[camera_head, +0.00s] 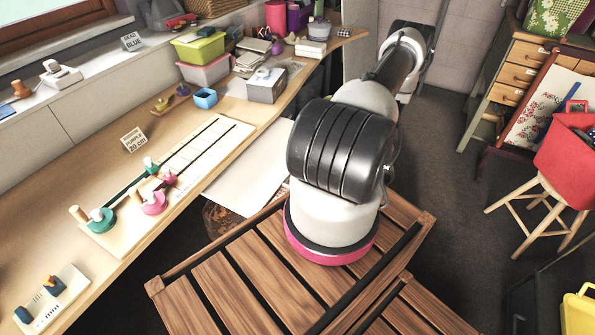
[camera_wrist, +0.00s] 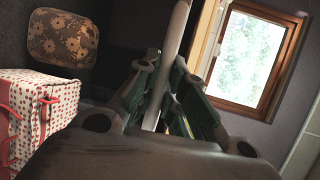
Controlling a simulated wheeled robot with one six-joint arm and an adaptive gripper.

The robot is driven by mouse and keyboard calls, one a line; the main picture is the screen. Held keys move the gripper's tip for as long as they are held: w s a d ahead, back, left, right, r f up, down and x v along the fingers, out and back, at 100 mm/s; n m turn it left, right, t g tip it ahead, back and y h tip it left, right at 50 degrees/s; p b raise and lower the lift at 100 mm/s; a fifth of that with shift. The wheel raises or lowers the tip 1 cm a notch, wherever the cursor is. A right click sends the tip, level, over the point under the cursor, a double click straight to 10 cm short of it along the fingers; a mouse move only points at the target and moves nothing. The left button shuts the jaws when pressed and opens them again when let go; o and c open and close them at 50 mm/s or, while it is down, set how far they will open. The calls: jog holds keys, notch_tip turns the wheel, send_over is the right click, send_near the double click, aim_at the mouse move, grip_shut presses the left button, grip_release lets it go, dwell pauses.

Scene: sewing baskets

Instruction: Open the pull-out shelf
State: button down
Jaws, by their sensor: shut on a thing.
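The pull-out shelf (camera_head: 240,180) is a flat white panel. In the head view it sticks out from under the front edge of the long wooden worktop (camera_head: 120,185), and my arm covers its right side. In the wrist view a pale bar (camera_wrist: 174,45), which looks like the shelf seen edge-on, runs between the green-padded fingers of my gripper (camera_wrist: 165,105). The gripper is shut on it. My gripper is hidden in the head view behind my arm. The exact contact at the fingertips is partly hidden by the gripper's body.
A brown patterned pouf (camera_head: 222,220) stands under the shelf and also shows in the wrist view (camera_wrist: 62,38). A red bin on a stool (camera_head: 568,160) stands at right. Dark floor (camera_head: 440,150) between is clear.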

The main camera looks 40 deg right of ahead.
jog(key=shift+s, duration=0.15)
jog(key=c, duration=1.5)
grip_release()
jog(key=shift+d, duration=0.1)
jog(key=v, duration=1.2)
jog(key=shift+r, duration=0.1)
